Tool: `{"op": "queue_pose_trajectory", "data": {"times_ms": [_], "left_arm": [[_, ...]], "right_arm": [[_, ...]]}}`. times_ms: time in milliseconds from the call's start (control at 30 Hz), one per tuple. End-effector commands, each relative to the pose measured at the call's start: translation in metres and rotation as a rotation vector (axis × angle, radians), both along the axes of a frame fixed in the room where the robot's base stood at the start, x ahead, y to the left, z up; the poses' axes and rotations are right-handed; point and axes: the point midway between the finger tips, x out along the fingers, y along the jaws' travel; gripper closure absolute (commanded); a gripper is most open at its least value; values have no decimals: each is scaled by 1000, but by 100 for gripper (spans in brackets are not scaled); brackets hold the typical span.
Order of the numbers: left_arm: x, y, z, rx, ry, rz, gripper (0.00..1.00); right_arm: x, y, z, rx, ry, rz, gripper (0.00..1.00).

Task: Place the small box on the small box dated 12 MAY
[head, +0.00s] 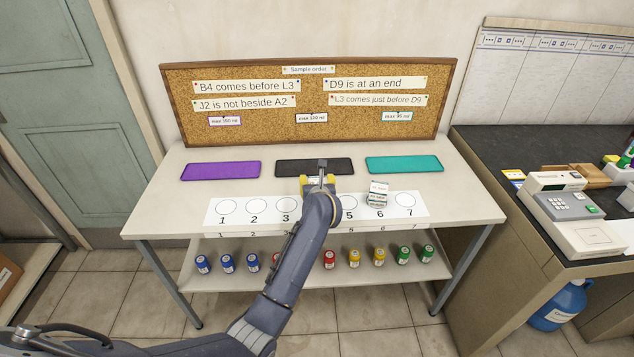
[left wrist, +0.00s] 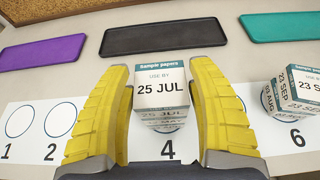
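The small box marked 25 JUL (left wrist: 162,88) is white with a teal "Sample papers" strip. My left gripper (head: 318,181) is over place 4; in the left wrist view its yellow fingers (left wrist: 162,75) sit against both sides of this box. Below it, another small box (left wrist: 167,124) shows in part, with lettering that seems to end in MAY; its day is too blurred to read. The upper box looks larger, so it seems held above the lower one; contact between them cannot be told. In the head view the gripper hides both. My right gripper is not in view.
At place 6 stands a stack of boxes (head: 379,193); its upper one (left wrist: 301,84) reads 23 SEP, the lower seems to read AUG. Purple (head: 221,170), black (head: 345,167) and teal (head: 404,164) trays lie empty behind. The numbered strip (head: 237,218) is otherwise clear. Coloured jars stand on the lower shelf.

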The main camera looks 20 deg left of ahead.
Motion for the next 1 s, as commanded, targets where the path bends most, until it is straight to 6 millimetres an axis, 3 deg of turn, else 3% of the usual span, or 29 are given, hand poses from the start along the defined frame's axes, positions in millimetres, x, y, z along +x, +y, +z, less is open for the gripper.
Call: {"op": "queue_pose_trajectory", "data": {"times_ms": [100, 467, 1000], "left_arm": [[0, 0, 0, 0, 0, 0, 28], [-2, -1, 4, -2, -1, 0, 28], [-74, -27, 36, -3, -2, -1, 28]], "right_arm": [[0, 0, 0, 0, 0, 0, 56], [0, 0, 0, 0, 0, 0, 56], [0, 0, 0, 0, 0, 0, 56]]}}
